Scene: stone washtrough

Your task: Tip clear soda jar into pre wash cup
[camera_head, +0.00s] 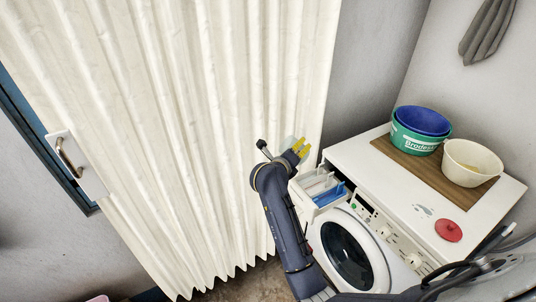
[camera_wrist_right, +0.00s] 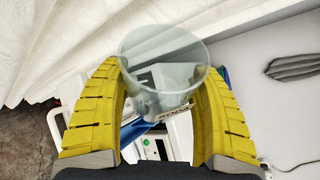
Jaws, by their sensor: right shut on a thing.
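My right gripper (camera_head: 301,147) has yellow fingers shut on a clear jar (camera_head: 288,142), held up in front of the curtain, just above and left of the washer's open drawer. In the right wrist view the jar (camera_wrist_right: 163,60) is see-through, with its round rim toward the top, between the two yellow fingers (camera_wrist_right: 160,115). I cannot tell how full it is. The open detergent drawer (camera_head: 318,187) has pale compartments and a blue part. I cannot tell which compartment is the pre wash cup. My left gripper is not in view.
The white washing machine (camera_head: 395,205) has a wooden board (camera_head: 405,163) on top with blue (camera_head: 422,120) and green (camera_head: 415,142) tubs and a cream bowl (camera_head: 472,160). A red disc (camera_head: 448,230) lies near its front edge. A pale curtain (camera_head: 170,120) hangs behind.

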